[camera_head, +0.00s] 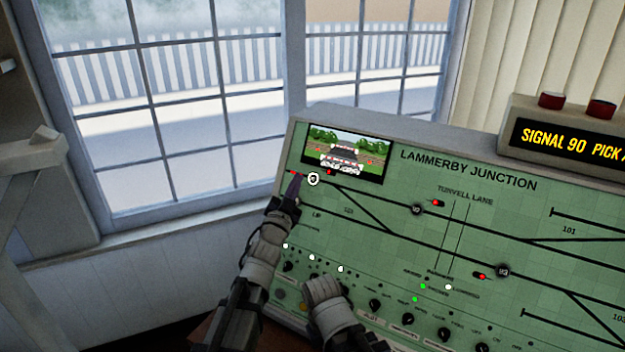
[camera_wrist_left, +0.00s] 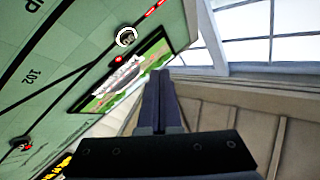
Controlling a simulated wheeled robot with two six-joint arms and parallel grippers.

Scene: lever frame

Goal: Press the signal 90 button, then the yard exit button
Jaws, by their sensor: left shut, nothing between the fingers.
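The green signal panel (camera_head: 470,215) carries a track diagram with round buttons. A white-ringed button (camera_head: 313,179) sits on the upper left track line; its label is too small to read. It also shows in the left wrist view (camera_wrist_left: 126,38). My left gripper (camera_head: 296,184) is shut and empty, its tip just left of that button in the head view. In the wrist view its fingers (camera_wrist_left: 160,75) stand apart from the button, over the screen's edge. Two dark round buttons (camera_head: 417,210) (camera_head: 503,271) sit further right. I cannot pick out the yard exit button.
A screen (camera_head: 343,155) with a train picture is set in the panel's upper left. A box (camera_head: 560,140) at the right reads "SIGNAL 90 PICK" and has red knobs on top. Several dark knobs (camera_head: 376,304) line the panel's lower part. A window (camera_head: 180,100) is behind.

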